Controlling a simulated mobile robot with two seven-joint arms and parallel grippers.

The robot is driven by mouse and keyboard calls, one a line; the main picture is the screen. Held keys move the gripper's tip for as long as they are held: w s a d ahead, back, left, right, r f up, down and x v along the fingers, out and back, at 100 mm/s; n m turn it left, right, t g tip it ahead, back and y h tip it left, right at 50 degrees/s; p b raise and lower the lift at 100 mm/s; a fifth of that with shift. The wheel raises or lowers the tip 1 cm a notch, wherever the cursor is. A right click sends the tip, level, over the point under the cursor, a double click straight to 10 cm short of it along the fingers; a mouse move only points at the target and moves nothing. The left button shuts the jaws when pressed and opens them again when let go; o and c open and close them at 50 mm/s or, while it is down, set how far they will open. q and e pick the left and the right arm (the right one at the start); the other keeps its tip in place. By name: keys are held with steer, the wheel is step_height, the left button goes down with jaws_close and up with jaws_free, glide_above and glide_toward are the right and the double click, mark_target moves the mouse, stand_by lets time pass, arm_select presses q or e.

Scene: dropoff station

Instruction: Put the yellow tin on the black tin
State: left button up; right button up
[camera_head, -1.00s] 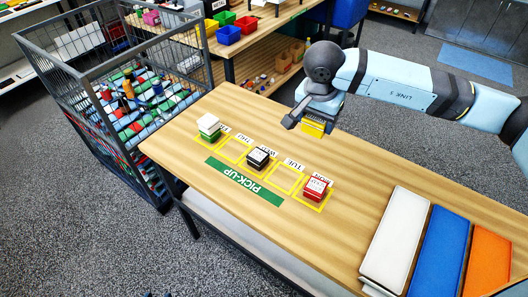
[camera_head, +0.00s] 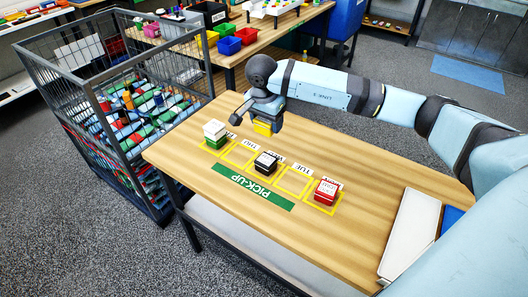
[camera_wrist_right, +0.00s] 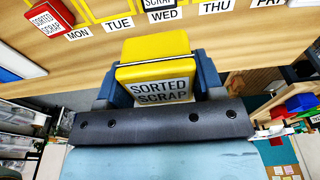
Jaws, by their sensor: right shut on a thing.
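The yellow tin (camera_head: 262,127) is held in my right gripper (camera_head: 265,118), above the table near the black tin. In the right wrist view the yellow tin (camera_wrist_right: 158,68) sits between the two fingers, with a "SORTED SCRAP" label facing the camera. The black tin (camera_head: 266,163), with a white-topped label, stands in a yellow-outlined square on the table. In the right wrist view the black tin (camera_wrist_right: 160,5) is partly cut off at the top edge, beyond the yellow tin. My left gripper is not in view.
A red tin (camera_head: 326,191) stands in the square to the right. A green tin with a white top (camera_head: 215,134) stands in the left square. Day labels line the squares, with a green PICK-UP strip (camera_head: 252,187) in front. A wire cage (camera_head: 60,75) stands left; a white panel (camera_head: 410,235) lies at right.

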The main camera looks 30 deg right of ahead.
glide_above(267, 158)
steer(key=f, duration=0.7)
steer(key=shift+s+a+p, duration=0.2)
steer(key=shift+a+p, duration=0.1)
steer(key=shift+f, duration=2.5)
steer(key=shift+f, duration=0.2)
steer(key=o, duration=1)
steer(key=shift+o, duration=0.2)
steer(key=shift+r, duration=0.2)
